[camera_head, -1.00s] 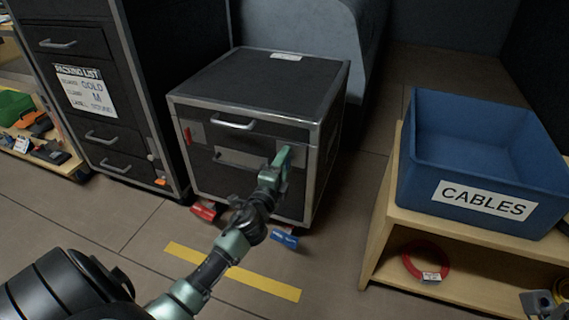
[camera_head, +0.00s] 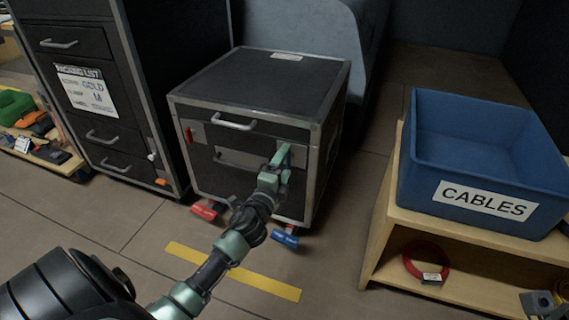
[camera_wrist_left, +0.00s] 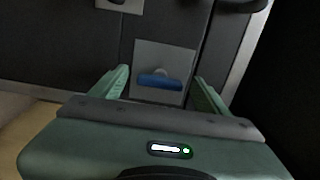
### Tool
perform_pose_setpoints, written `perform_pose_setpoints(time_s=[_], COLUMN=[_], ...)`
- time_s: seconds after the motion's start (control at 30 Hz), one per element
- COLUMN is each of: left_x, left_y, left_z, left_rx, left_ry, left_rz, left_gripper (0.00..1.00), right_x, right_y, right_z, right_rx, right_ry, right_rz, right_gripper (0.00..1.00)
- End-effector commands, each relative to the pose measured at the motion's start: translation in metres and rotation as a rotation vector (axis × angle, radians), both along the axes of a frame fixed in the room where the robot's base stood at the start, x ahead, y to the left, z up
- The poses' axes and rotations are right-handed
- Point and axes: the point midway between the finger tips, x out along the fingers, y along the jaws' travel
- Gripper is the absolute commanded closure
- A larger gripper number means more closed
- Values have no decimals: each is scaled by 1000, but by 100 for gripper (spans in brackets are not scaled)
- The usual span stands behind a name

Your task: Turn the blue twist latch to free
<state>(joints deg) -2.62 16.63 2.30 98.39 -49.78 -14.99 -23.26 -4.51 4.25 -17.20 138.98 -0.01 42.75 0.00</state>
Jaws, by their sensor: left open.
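The blue twist latch (camera_wrist_left: 160,82) shows in the left wrist view, its bar lying roughly horizontal on a grey plate (camera_wrist_left: 177,57) on the dark case front. My left gripper (camera_head: 281,158) is at the right side of the black flight case (camera_head: 258,85) in the head view and hides the latch there. In the left wrist view the open fingers of my left gripper (camera_wrist_left: 162,80) stand to the left and right of the latch, with a gap on both sides. Nothing is held. My right gripper is in neither view.
A red latch (camera_head: 188,134) is at the case's left, and a handle (camera_head: 234,125) at its top front. Red (camera_head: 203,212) and blue (camera_head: 285,239) pedals are at its foot. A blue CABLES bin (camera_head: 484,205) stands on a wooden shelf at right. A tall drawer cabinet (camera_head: 75,110) is at left.

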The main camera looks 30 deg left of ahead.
Motion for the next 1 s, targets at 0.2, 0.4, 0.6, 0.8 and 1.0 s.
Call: perform_pose_setpoints(time_s=[0.2,0.4,0.6,0.8,1.0], left_x=[-35,-63,-72,-72,-72], left_y=[-9,-15,-17,-17,-17], left_z=[0,-1,0,0,0], left_rx=[-4,-4,-1,-1,-1], left_ry=[3,3,1,1,1], left_rz=[1,3,1,1,1], left_gripper=[24,24,24,24,24], right_x=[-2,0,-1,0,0], right_y=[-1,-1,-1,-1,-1], right_z=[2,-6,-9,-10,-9], right_rx=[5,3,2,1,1], right_ry=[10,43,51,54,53], right_rz=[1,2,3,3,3], right_gripper=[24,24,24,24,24])
